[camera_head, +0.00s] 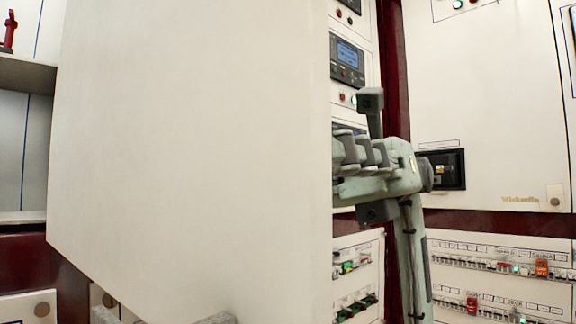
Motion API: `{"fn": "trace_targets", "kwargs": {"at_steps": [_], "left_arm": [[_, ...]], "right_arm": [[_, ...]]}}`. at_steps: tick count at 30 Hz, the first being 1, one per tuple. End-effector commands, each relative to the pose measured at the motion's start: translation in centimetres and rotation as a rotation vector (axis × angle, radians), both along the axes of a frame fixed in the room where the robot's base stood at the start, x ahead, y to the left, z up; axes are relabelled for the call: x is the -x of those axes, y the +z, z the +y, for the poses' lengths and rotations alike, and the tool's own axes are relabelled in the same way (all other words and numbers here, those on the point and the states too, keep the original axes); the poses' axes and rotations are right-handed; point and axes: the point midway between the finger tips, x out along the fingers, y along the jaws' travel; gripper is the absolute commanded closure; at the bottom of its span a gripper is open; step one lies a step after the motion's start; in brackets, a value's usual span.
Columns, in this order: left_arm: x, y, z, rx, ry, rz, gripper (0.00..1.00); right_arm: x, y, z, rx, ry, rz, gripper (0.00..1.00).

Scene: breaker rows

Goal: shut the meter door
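The meter door (190,150) is a large plain white panel. It stands swung open towards me and fills the left and middle of the head view. My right gripper (350,155) is at the door's right edge, its fingers pointing left. The fingertips are partly hidden behind that edge, so I cannot tell whether they touch the door or how far apart they are. My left gripper does not show; only grey pieces, perhaps of my arm, appear at the bottom under the door.
Behind the door's right edge is a panel with a meter display (347,60) and indicator lights. A white cabinet (480,100) with a black switch (446,169) stands at right, above breaker rows (500,265). A grey shelf (25,75) is at far left.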

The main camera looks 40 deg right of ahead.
Motion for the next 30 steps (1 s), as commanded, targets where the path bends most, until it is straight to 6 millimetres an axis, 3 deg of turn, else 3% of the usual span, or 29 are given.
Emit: {"fn": "trace_targets", "kwargs": {"at_steps": [9, 20, 30], "left_arm": [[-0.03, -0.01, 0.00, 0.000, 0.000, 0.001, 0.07], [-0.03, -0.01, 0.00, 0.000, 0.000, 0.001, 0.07], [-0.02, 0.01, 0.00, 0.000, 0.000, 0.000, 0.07]], "right_arm": [[0.11, 0.02, 0.38, -0.001, 0.001, -0.001, 0.56], [0.11, 0.02, 0.36, -0.001, 0.001, -0.001, 1.00], [0.11, 0.02, 0.36, -0.001, 0.001, -0.001, 1.00]]}}
